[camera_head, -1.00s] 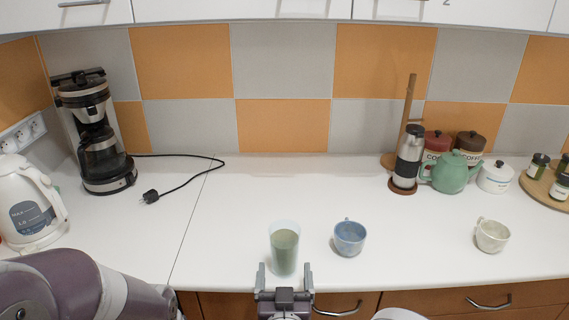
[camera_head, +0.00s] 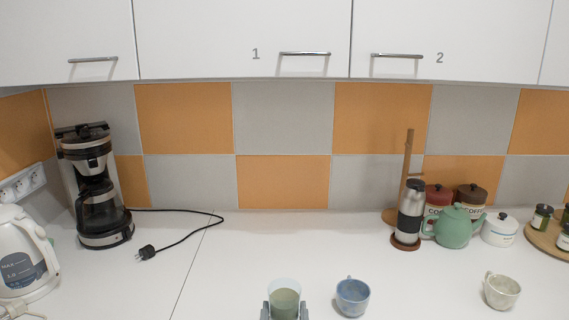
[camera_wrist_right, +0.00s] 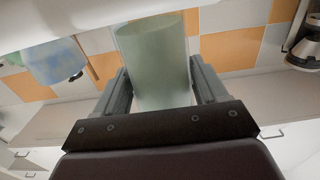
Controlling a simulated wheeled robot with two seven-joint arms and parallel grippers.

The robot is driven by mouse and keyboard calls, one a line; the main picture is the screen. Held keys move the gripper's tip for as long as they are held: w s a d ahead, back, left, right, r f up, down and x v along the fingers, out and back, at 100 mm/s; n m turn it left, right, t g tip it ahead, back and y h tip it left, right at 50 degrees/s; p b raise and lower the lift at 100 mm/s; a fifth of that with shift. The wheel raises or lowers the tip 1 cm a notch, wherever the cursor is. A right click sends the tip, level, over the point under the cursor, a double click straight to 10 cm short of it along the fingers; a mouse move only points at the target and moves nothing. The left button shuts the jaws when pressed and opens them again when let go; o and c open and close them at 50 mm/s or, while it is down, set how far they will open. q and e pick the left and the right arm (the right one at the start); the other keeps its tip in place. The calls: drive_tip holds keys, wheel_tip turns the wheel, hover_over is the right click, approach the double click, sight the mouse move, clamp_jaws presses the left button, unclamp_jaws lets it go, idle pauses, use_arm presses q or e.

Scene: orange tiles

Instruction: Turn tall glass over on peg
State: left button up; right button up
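The tall greenish glass (camera_head: 285,299) stands upright at the bottom edge of the head view. My right gripper (camera_head: 284,313) has one finger on each side of it. In the right wrist view the glass (camera_wrist_right: 158,62) fills most of the space between the fingers (camera_wrist_right: 165,85); I cannot tell whether both fingers press on it. A wooden upright stand (camera_head: 408,155) is at the back right, partly hidden by a steel and black flask (camera_head: 410,212); a short side peg seems to show on it. My left gripper is not in view.
A blue mug (camera_head: 352,297) stands just right of the glass, and a pale mug (camera_head: 501,291) is farther right. A green teapot (camera_head: 453,228) and canisters crowd the stand. A coffee maker (camera_head: 98,190) and kettle (camera_head: 22,255) are at left.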

sight(287, 284)
wheel_tip(287, 284, up, 9)
drive_tip(key=p, duration=0.7)
drive_tip(key=shift+r, duration=0.1)
drive_tip(key=m+b, duration=0.2)
drive_tip(key=f+m+b, duration=0.1)
drive_tip(key=m+b, duration=0.1)
drive_tip(key=b, duration=0.1)
drive_tip(key=m+b, duration=0.3)
drive_tip(key=shift+f, duration=0.3)
drive_tip(key=m+b, duration=0.6)
drive_tip(key=b, duration=0.1)
drive_tip(key=m+b, duration=0.4)
drive_tip(key=shift+d+r, duration=0.2)
drive_tip(key=shift+r, duration=0.05)
drive_tip(key=shift+a+r+m+b, duration=0.2)
drive_tip(key=shift+m+b, duration=0.1)
drive_tip(key=shift+m, duration=0.1)
drive_tip(key=shift+r, duration=0.3)
